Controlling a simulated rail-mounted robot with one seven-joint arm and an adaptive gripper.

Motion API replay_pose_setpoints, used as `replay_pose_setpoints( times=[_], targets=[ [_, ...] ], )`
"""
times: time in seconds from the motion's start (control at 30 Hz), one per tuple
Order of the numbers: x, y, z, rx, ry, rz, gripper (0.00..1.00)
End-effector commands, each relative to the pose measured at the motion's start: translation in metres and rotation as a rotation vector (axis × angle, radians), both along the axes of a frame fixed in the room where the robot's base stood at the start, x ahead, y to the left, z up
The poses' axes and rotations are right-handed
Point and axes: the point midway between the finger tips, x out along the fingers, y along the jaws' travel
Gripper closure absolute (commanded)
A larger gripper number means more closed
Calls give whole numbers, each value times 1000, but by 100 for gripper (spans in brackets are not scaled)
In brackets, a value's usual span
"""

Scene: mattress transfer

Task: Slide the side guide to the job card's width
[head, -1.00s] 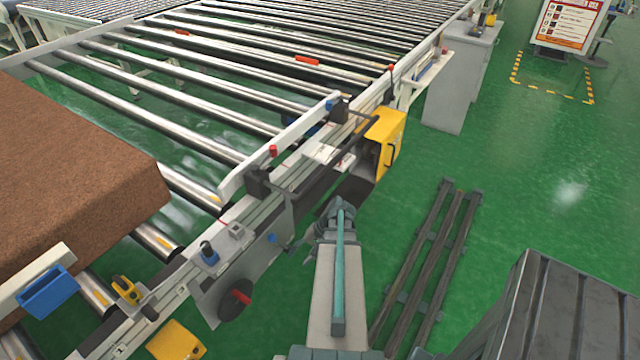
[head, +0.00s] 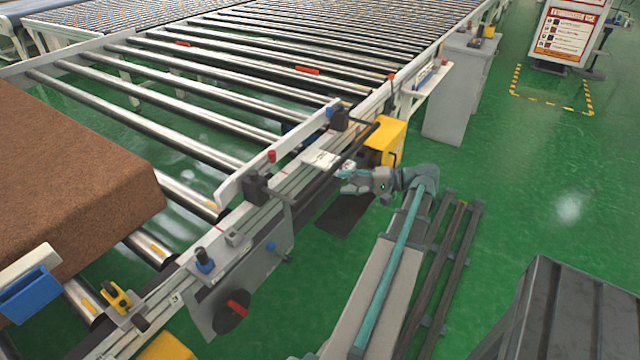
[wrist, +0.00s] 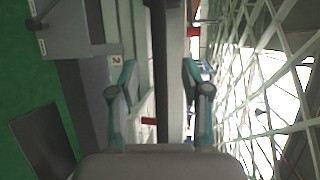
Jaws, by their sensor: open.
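The side guide (head: 262,170) is a long white bar on black brackets along the near rail of the roller conveyor. A dark handle bar (head: 338,162) runs beside it on the near side. My gripper (head: 347,176) is open at this bar, pointing left. In the wrist view the dark bar (wrist: 168,70) passes between the two open teal-and-grey fingers (wrist: 158,78); both appear apart from it.
A brown mattress block (head: 70,150) lies on the rollers at left. A yellow box (head: 386,140) is mounted just beyond my gripper. Dark rails (head: 440,270) lie on the green floor at right.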

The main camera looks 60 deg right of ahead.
Motion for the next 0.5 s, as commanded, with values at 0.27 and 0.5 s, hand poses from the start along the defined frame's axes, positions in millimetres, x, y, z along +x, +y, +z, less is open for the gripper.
replay_pose_setpoints(
  times=[0.27, 0.5],
  targets=[
    [44, 23, -9, 2, 2, 3, 52],
    [68, 34, -14, 1, 3, 0, 52]
  ],
)
